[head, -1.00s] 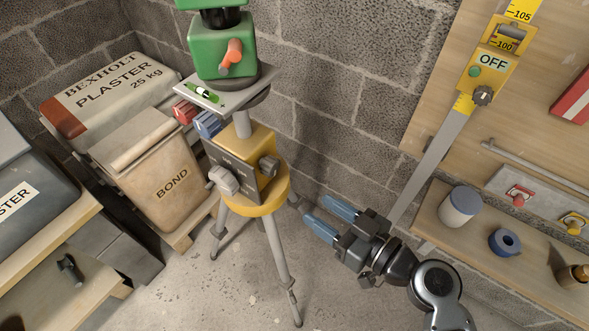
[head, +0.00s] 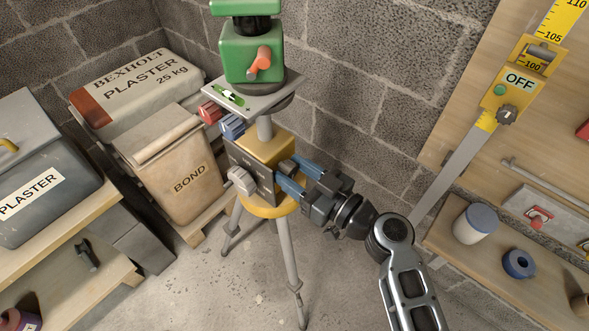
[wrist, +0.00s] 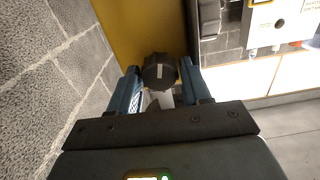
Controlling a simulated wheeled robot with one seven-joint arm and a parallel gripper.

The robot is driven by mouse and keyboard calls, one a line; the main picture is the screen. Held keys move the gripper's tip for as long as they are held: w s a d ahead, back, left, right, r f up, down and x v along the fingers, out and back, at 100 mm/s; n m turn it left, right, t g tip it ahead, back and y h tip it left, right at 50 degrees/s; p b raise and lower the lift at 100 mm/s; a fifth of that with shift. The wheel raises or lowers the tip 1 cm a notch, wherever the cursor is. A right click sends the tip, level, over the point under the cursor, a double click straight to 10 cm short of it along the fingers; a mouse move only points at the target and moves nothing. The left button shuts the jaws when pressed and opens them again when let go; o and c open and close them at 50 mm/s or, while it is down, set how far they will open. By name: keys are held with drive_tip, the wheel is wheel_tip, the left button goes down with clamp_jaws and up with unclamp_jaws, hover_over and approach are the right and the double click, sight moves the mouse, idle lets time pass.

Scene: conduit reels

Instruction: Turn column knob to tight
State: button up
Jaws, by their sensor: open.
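The tripod (head: 285,245) carries a yellow block (head: 262,148) around its grey column. A dark round knob with a pale line sits on the block's right side; it shows in the wrist view (wrist: 158,72) and partly in the head view (head: 287,167). My gripper (head: 290,174) is open, its two blue fingers pointing at that side. In the wrist view the fingers (wrist: 161,85) stand one on each side of the knob, with some gap visible. A lighter grey knob (head: 241,181) is on the block's dark front face.
A green laser head with an orange lever (head: 260,62) stands above on a plate (head: 262,104) with red and blue knobs (head: 209,112). A bond bag (head: 185,180) is at left. A wall board (head: 480,120) and shelf with a jar (head: 475,224) are at right.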

drive_tip(key=shift+c, duration=0.4)
drive_tip(key=c, duration=0.7)
